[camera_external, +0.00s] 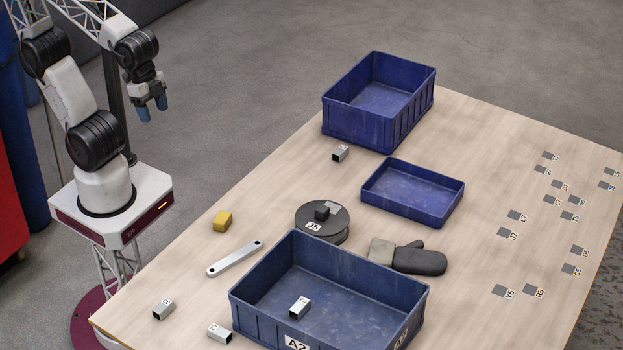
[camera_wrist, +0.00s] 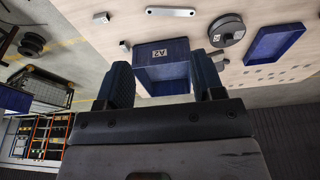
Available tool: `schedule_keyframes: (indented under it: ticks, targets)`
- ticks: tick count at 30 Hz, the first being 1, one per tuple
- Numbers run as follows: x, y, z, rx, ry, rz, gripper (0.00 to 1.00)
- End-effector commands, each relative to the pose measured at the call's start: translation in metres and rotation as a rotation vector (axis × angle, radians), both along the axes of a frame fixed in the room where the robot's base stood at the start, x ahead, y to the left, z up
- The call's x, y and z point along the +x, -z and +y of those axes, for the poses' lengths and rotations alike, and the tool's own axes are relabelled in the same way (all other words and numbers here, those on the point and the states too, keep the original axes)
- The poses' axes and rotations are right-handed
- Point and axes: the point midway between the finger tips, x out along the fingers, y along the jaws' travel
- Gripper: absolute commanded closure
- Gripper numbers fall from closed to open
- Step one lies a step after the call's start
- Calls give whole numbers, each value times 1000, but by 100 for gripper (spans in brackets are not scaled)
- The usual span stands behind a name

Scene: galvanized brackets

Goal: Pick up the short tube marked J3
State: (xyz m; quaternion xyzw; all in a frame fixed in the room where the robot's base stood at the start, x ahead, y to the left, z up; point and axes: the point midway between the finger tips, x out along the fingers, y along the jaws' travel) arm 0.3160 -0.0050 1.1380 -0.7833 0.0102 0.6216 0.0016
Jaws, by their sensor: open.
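Several short grey square tubes with small white labels are in the external view; I cannot read which is J3. One tube (camera_external: 340,153) lies by the tall blue bin. Two more, a tube (camera_external: 163,309) and another tube (camera_external: 219,333), lie at the near left of the table. A further tube (camera_external: 299,308) is inside the blue bin marked A2 (camera_external: 410,325). In the wrist view, two tubes (camera_wrist: 101,19) (camera_wrist: 125,46) show beside the A2 bin (camera_wrist: 163,52). My gripper (camera_external: 152,108) is open and empty, off the table's left side, far from every tube.
A tall blue bin (camera_external: 360,128) and a shallow blue tray (camera_external: 410,212) stand further back. Flat marked squares dot the right side.

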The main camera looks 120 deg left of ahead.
Motion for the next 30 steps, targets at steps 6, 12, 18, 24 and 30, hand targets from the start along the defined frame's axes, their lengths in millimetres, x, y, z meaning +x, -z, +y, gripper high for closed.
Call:
schedule_keyframes:
  ticks: [6,12,18,24,30]
  targets:
    - [14,15,-11,-73,-50,65,38]
    - [46,50,-39,-240,-179,215,38]
    - [89,102,-75,-445,-373,416,38]
    - [129,165,-108,-635,-593,623,38]
    - [162,238,-137,-806,-833,819,38]
